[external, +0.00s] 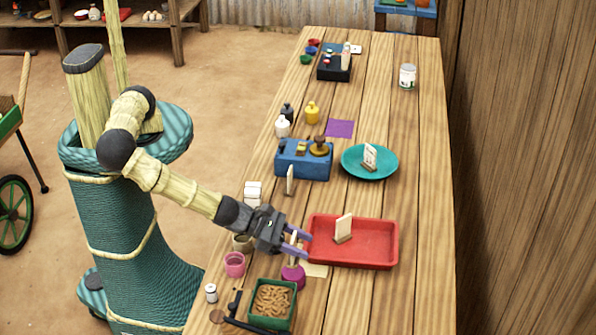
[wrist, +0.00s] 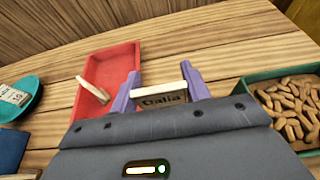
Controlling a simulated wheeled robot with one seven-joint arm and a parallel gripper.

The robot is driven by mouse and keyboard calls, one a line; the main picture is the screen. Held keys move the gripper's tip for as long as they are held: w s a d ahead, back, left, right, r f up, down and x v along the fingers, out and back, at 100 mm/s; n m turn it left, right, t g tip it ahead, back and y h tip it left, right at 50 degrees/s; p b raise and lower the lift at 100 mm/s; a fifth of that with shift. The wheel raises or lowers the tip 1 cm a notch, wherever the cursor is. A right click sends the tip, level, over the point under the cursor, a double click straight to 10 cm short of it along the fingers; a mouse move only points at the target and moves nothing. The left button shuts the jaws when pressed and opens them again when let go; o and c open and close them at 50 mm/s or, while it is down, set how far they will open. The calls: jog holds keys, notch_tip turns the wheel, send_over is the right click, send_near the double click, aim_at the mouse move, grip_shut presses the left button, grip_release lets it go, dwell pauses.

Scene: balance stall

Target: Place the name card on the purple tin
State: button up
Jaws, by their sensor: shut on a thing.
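My gripper (external: 302,240), with purple fingers, is shut on a name card (wrist: 165,97) in a wooden stand. The card reads "Dalia" and sits between the fingertips in the wrist view. In the external view the card is partly hidden by the fingers. A purple-magenta tin (external: 293,277) stands on the table just below the fingers, left of the red tray. The stand's lower end appears over its top; I cannot tell whether they touch. The tin does not show clearly in the wrist view.
Close by are the red tray (external: 380,261) with another card (external: 343,227), a green box (external: 253,299) of brown pieces and a pink cup (external: 235,264). Farther back stand a teal plate (external: 387,174) with a card and a blue box (external: 303,170). The table's right side is clear.

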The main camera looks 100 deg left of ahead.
jog(key=shift+f+p, duration=0.35)
jog(key=shift+f, duration=1.5)
jog(key=shift+f, duration=0.15)
jog(key=o, duration=1.2)
